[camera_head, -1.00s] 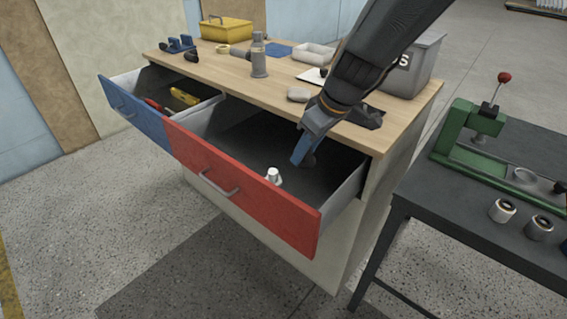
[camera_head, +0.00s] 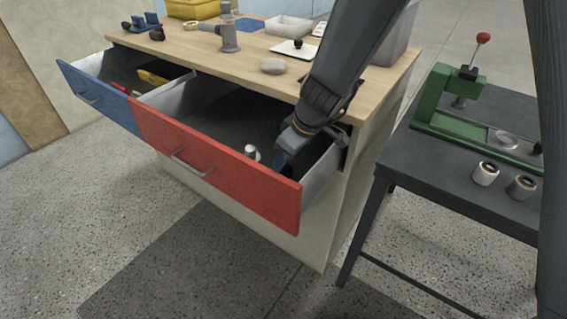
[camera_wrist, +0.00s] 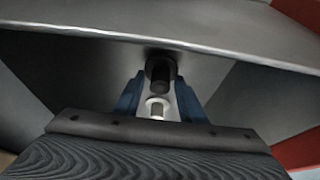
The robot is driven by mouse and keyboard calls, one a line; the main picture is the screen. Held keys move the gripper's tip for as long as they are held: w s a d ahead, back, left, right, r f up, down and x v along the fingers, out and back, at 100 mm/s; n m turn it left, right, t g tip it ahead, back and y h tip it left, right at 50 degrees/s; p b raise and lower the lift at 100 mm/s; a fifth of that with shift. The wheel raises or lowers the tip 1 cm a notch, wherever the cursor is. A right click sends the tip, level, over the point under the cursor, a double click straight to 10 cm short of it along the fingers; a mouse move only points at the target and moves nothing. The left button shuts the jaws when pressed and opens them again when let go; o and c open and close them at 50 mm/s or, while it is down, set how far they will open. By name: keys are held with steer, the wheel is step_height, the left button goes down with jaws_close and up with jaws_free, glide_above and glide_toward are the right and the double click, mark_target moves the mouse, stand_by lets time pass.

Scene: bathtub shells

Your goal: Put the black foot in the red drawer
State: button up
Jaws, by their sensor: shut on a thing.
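The red drawer (camera_head: 225,180) is pulled open at the front of the wooden-topped cabinet. My gripper (camera_head: 281,161) reaches down inside it, near its right end. In the wrist view, my gripper's blue fingers (camera_wrist: 160,88) are shut on the black foot (camera_wrist: 160,73), a small dark cylinder. The foot cannot be made out in the head view. A small white part (camera_head: 252,152) stands in the drawer to the left of my gripper; a white part also shows between the fingers in the wrist view (camera_wrist: 157,107).
The blue drawer (camera_head: 95,97), also open at the left, holds a yellow item. The cabinet top (camera_head: 190,53) carries a grey fixture, a white tray and a grey lump. A dark table (camera_head: 435,165) with a green press (camera_head: 462,110) stands close on the right.

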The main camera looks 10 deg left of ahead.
steer(key=shift+f+b, duration=0.3)
steer(key=shift+f, duration=0.1)
steer(key=o, duration=1.1)
steer(key=shift+r, duration=0.1)
steer(key=shift+c, duration=0.2)
steer(key=shift+r, duration=0.1)
steer(key=shift+r+p, duration=0.3)
steer(key=shift+p, duration=0.1)
steer(key=v, duration=1.1)
steer(key=shift+d+p, duration=0.3)
steer(key=shift+s+r, duration=0.1)
steer(key=shift+r, duration=0.15)
